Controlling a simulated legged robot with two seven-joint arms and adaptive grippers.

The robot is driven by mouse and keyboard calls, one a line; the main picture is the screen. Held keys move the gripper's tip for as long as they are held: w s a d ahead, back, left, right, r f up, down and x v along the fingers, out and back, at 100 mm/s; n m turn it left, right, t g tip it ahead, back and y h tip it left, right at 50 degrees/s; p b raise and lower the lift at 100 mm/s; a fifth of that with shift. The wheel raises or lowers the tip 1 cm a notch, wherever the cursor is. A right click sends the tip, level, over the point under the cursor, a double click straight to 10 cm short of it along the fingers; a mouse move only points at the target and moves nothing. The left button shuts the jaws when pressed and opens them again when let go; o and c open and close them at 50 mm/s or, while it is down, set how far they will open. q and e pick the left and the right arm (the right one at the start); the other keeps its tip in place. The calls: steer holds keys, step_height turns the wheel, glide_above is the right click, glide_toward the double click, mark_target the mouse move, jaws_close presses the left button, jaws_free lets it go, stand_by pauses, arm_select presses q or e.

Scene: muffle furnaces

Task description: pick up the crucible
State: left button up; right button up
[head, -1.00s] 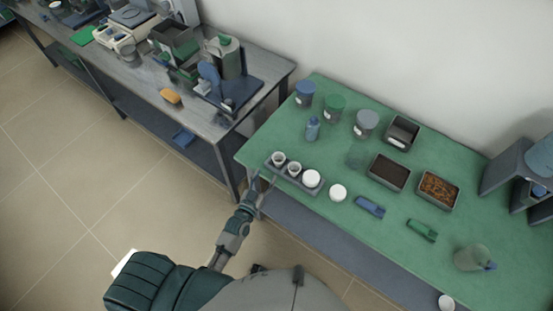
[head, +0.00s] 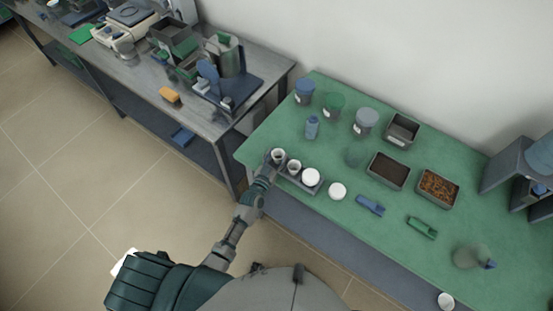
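Small white crucibles stand in a dark rack at the front left of the green table. The leftmost crucible (head: 278,155) is open-topped, a second crucible (head: 294,167) stands beside it, and a white-topped round piece (head: 311,177) sits at the rack's right end. My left gripper (head: 272,158) is at the left end of the rack (head: 300,185), right at the leftmost crucible. Its fingers are too small and overlapped to tell whether they are open or shut on it. My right gripper is out of view.
A white round lid (head: 337,191) lies right of the rack, with a blue clip-like tool (head: 370,205) and a green one (head: 422,229) farther right. Jars (head: 334,106), a small blue bottle (head: 312,127) and a tray of dark material (head: 388,171) stand behind. A grey bench (head: 200,110) is at left.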

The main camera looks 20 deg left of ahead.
mark_target(277, 163)
arm_select(q)
steer(key=shift+d, duration=0.25)
steer(key=c, duration=0.6)
steer(key=shift+d+r, duration=0.1)
steer(key=shift+d, duration=0.1)
steer(key=shift+c, duration=0.2)
steer(key=shift+a+r, duration=0.1)
steer(key=shift+r, duration=0.75)
steer(key=shift+s+r+p, duration=0.25)
steer(key=shift+r+p, duration=0.15)
steer(key=shift+r, duration=0.55)
steer(key=s+d+r, duration=0.1)
steer(key=s, duration=1.4)
steer(key=shift+s+d+r, duration=0.2)
steer(key=shift+s, duration=0.05)
